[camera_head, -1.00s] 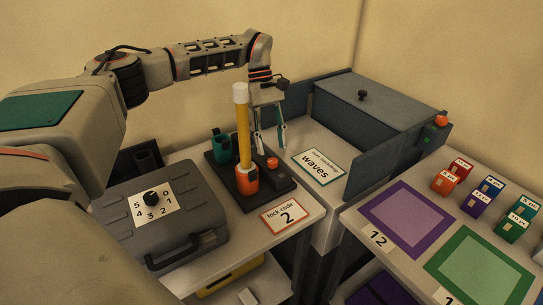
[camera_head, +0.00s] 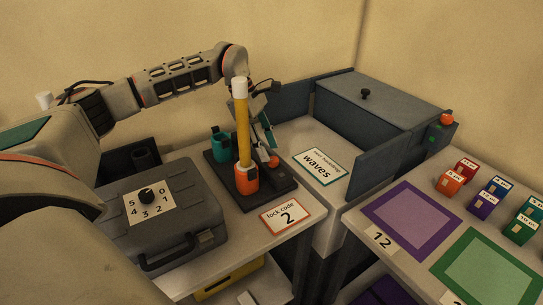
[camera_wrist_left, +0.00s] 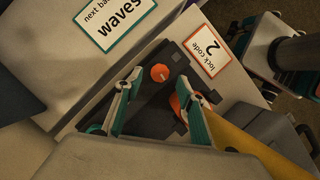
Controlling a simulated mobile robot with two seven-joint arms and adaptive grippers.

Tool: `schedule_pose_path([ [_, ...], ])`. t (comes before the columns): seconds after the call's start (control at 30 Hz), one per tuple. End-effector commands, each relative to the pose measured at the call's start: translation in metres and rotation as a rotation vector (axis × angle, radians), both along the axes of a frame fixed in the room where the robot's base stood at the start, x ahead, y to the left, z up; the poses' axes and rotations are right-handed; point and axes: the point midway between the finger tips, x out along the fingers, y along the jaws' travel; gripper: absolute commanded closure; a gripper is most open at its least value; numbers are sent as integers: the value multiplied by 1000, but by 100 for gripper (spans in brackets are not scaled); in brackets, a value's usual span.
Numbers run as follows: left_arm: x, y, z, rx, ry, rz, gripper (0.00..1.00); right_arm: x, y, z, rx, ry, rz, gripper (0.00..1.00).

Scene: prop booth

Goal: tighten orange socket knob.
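An orange socket (camera_head: 246,180) stands on a dark base board (camera_head: 272,196), with a yellow pole with a white top (camera_head: 243,125) upright in it. A small orange knob (camera_head: 273,161) sits on the board to the right of the socket. It also shows in the left wrist view (camera_wrist_left: 160,73). My left gripper (camera_head: 268,146) is over the board, behind the pole and close to the knob. In the left wrist view its teal fingers (camera_wrist_left: 161,84) are spread, with the knob in line with the gap between them. The pole partly hides the gripper in the head view.
A teal socket (camera_head: 220,143) stands behind the orange one. A grey case with a dial (camera_head: 178,228) is at left. A lock code card (camera_head: 284,215) lies in front of the board. A grey-blue box (camera_head: 380,110) stands at the back right.

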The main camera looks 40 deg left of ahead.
Motion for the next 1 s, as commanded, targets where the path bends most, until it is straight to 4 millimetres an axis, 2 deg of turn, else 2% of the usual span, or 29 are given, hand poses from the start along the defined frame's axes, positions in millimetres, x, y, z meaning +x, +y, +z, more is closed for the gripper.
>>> schedule_pose_path([
  [0.03, 0, -3, -8, 0, 1, -2, 61, 0, -1, -1, -2, 0, 0, 60],
  [0.2, 2, -10, -24, 0, 1, -3, 61, 1, -1, -1, -4, -1, 1, 60],
  [0.57, 3, -12, -30, -1, -1, -2, 61, 2, -2, 0, -5, -4, 1, 60],
  [0.6, 3, -12, -30, 0, -1, -2, 66, 2, -2, 0, -5, -4, 1, 60],
  [0.73, 3, -12, -30, 0, -1, -2, 99, 2, -2, 0, -5, -5, 1, 60],
  [1.0, 4, -12, -27, 1, -1, -37, 99, 4, -1, 7, -1, -11, 0, 60],
])
